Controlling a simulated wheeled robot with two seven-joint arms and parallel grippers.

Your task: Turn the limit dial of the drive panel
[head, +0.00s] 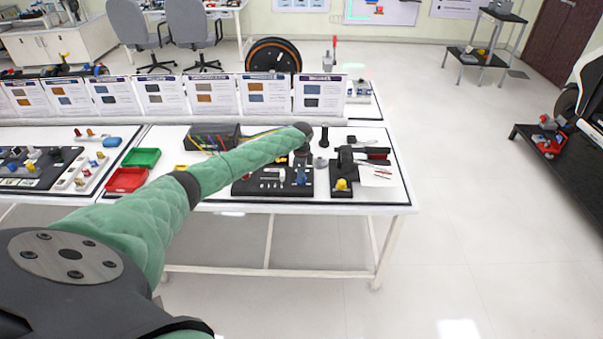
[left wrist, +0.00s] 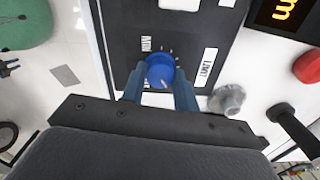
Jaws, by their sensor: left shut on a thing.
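The limit dial (left wrist: 160,71) is a round blue knob with a pale pointer mark. It sits on the black drive panel (left wrist: 125,35), beside a white label reading LIMIT and a smaller one that seems to read MIN. My left gripper (left wrist: 160,88) has its two blue fingers on either side of the dial and is shut on it. In the head view the left gripper (head: 301,178) reaches down onto the panel (head: 271,189) on the white table; the dial is hidden there. My right gripper is in neither view.
A black unit with a yellow knob (head: 341,184) stands right of the panel. A grey knob (left wrist: 228,98), a red button (left wrist: 308,66) and an orange-lit display (left wrist: 286,10) are near the gripper. Green (head: 141,158) and red (head: 126,180) bins lie left.

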